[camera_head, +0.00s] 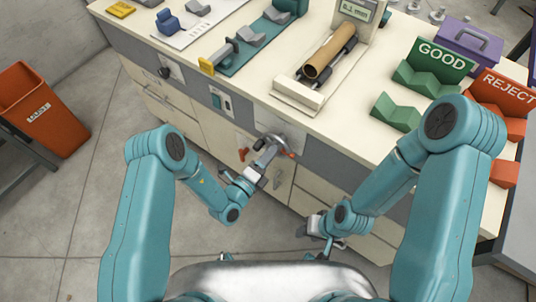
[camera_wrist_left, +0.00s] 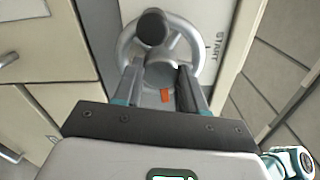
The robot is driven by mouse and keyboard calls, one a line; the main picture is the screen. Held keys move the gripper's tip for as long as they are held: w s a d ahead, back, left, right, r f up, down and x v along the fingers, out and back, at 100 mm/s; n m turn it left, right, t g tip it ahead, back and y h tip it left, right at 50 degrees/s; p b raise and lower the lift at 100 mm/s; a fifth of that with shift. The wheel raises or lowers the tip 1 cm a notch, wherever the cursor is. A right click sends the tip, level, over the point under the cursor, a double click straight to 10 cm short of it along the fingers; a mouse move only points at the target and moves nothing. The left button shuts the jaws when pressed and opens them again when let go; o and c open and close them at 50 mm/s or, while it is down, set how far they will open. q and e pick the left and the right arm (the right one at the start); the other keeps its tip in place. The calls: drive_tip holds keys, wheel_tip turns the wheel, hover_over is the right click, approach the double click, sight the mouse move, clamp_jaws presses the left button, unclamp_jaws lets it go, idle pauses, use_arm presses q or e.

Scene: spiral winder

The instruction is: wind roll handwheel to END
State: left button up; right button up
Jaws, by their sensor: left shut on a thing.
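The grey roll handwheel (camera_head: 288,137) is on the front of the bench. In the left wrist view its ring (camera_wrist_left: 196,38) surrounds a round hub (camera_wrist_left: 165,70), with a dark knob (camera_wrist_left: 152,27) at the top. My left gripper (camera_head: 270,150) is at the wheel; in the left wrist view its fingers (camera_wrist_left: 158,88) are closed on both sides of the hub. An orange mark (camera_wrist_left: 164,95) shows between the fingers. A START label (camera_wrist_left: 215,47) is right of the wheel; I see no END label. My right gripper (camera_head: 308,228) hangs low, apart from the bench; its jaws are too small to read.
On the bench top stand a brown roll (camera_head: 328,55) in a cradle, a small display (camera_head: 354,12), a green GOOD holder (camera_head: 438,60) and a red REJECT holder (camera_head: 500,95). An orange bin (camera_head: 45,110) is at left. The floor before the bench is clear.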

use_arm(q)
drive_tip(key=shift+w+a+f+n+p, duration=0.1)
drive_tip(key=shift+n+p, duration=0.6)
drive_tip(key=shift+n, duration=8.2)
drive_tip(key=shift+a+n+p, duration=0.1)
drive_tip(key=shift+n+p, duration=0.55)
drive_tip(key=shift+n, duration=8.25)
drive_tip(key=o, duration=1.1)
drive_tip(key=shift+c, duration=0.2)
